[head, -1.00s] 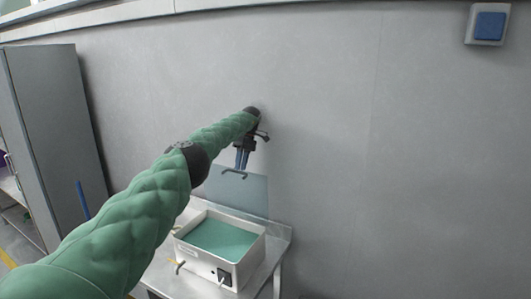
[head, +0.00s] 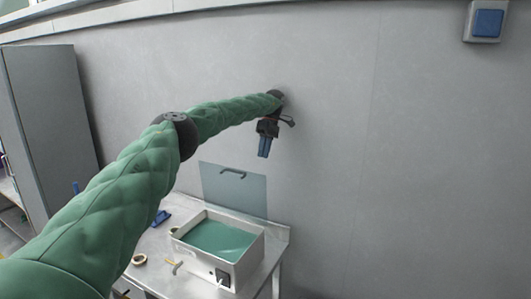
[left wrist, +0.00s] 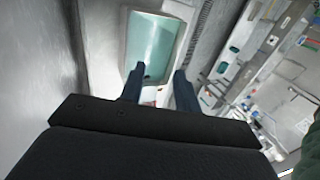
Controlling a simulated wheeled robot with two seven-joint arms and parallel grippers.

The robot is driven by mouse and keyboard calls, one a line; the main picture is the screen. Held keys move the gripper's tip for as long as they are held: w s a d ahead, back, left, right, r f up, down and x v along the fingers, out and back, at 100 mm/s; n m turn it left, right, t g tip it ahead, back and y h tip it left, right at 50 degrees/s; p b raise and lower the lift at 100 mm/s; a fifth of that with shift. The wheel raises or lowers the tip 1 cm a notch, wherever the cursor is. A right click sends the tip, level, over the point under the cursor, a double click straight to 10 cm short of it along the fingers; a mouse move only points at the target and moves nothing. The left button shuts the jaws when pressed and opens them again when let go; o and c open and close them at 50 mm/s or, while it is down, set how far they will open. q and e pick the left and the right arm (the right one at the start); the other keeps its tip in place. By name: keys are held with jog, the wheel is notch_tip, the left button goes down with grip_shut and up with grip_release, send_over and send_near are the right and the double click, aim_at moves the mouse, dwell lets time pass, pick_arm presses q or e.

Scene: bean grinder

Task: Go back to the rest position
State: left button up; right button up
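My left gripper (head: 264,148) hangs in the air near the wall, fingers pointing down, above and to the right of the raised lid's handle. In the left wrist view its two fingers (left wrist: 156,88) stand apart with nothing between them. The white box-shaped grinder (head: 253,262) with a green inside (head: 218,238) stands on a metal table. Its grey-blue lid (head: 252,196) stands up behind it, with a dark handle (head: 233,172) near its top edge. The green inside also shows below the fingers in the left wrist view (left wrist: 150,47). My right gripper is not in view.
The metal table (head: 279,245) also bears a blue object (head: 161,217) and a small round ring (head: 139,260). A grey cabinet (head: 50,110) stands at the left. The grey wall (head: 400,150) is close behind the gripper. The space to the right is clear.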

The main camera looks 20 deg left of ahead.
pick_arm(q)
jog(key=shift+d+r, duration=0.25)
jog(key=shift+d, duration=0.1)
